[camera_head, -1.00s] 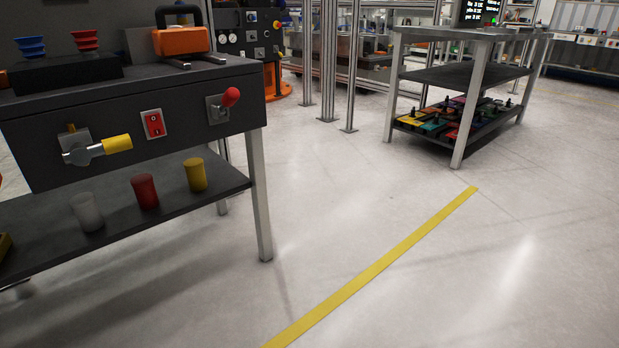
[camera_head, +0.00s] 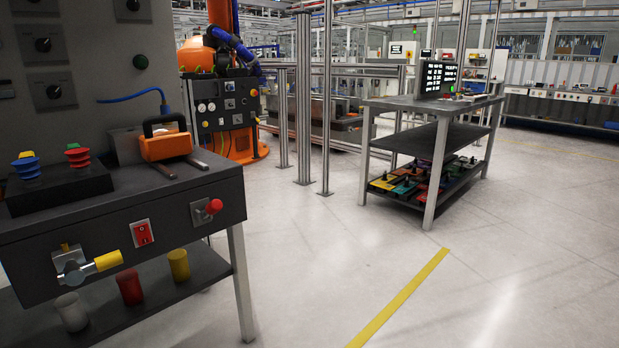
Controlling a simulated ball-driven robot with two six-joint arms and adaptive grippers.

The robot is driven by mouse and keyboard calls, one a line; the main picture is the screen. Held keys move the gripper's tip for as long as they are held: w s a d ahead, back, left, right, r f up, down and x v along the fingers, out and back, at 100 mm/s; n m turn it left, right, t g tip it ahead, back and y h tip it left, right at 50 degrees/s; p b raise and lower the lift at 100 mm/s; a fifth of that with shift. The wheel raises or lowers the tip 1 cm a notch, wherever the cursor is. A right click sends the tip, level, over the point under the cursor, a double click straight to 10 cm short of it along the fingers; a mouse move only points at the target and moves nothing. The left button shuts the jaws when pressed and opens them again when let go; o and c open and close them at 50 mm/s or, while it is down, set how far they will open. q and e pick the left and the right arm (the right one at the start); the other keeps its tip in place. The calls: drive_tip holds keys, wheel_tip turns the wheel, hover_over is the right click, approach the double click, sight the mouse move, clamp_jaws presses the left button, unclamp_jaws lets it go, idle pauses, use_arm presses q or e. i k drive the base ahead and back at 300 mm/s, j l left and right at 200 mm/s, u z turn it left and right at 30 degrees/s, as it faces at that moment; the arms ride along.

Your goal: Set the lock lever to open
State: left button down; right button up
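On the front face of the dark bench (camera_head: 130,242) at left is a metal fitting with a yellow-handled lever (camera_head: 108,261). Its handle points right and slightly upward. I cannot tell from any readable marking which of the two is the lock lever or which position is open. Neither of my grippers is in view.
A red switch (camera_head: 142,232) sits between the levers. A second table (camera_head: 430,104) stands right; floor between is clear.

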sight(214, 206)
drive_tip(key=u, duration=0.7)
